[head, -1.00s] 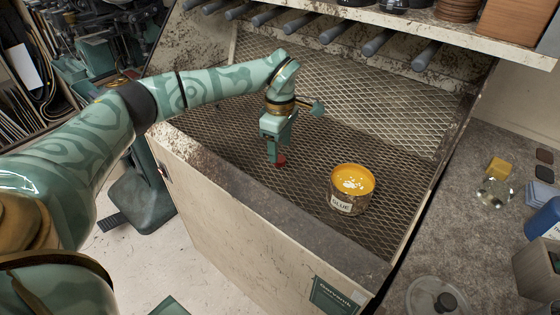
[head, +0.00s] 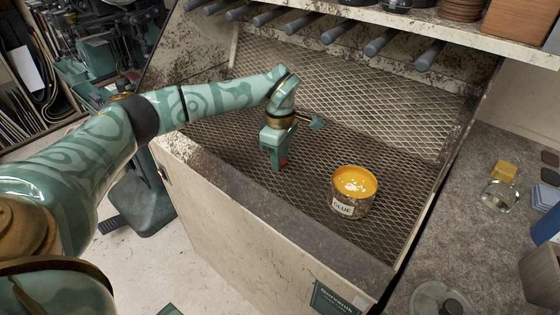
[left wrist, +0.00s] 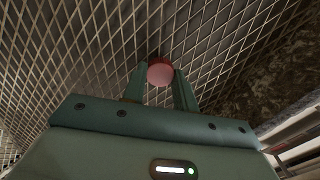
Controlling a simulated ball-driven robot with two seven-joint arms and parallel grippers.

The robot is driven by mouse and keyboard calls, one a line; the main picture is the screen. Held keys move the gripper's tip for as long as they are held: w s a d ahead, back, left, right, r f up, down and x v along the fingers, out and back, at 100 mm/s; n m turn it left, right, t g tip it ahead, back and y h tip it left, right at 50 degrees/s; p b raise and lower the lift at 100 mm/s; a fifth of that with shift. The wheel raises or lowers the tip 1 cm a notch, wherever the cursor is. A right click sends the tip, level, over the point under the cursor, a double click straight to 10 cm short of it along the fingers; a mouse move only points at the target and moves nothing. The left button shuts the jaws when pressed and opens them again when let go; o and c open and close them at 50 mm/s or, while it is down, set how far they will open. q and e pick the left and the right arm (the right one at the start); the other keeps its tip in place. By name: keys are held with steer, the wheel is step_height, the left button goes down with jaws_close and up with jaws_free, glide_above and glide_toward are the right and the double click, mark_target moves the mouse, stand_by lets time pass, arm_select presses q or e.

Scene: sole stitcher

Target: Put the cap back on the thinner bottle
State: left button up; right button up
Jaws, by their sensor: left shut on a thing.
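A small red cap (head: 284,161) is between the fingers of my left gripper (head: 278,164), above the mesh floor of the booth. In the left wrist view the cap (left wrist: 160,72) shows pink-red at the fingertips (left wrist: 160,78), with a finger on each side. The left gripper is shut on it. I cannot make out for sure which thing is the thinner bottle; a blue container (head: 547,226) is cut off at the right edge, and a clear glass vessel (head: 500,195) stands on the bench. My right gripper is not in view.
An open glue jar (head: 343,208) with yellow contents stands on the mesh (head: 300,210), right of my left gripper. The booth's front wall (head: 240,240) rises nearest me. The grey bench (head: 460,240) at right holds a yellow block (head: 505,171) and a round clear item (head: 438,300).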

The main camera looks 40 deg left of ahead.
arm_select(q)
steer(key=shift+r, duration=0.1)
steer(key=shift+r+p, duration=0.3)
steer(key=shift+r, duration=0.3)
step_height(320, 180, up, 3)
steer(key=shift+s+d+f+p, duration=0.1)
steer(key=shift+s+d+p, duration=0.05)
steer(key=shift+p, duration=0.5)
steer(key=s+d+r+p, duration=0.4)
steer(key=s+d+r, duration=0.4)
steer(key=s, duration=0.3)
steer(key=shift+r, duration=0.45)
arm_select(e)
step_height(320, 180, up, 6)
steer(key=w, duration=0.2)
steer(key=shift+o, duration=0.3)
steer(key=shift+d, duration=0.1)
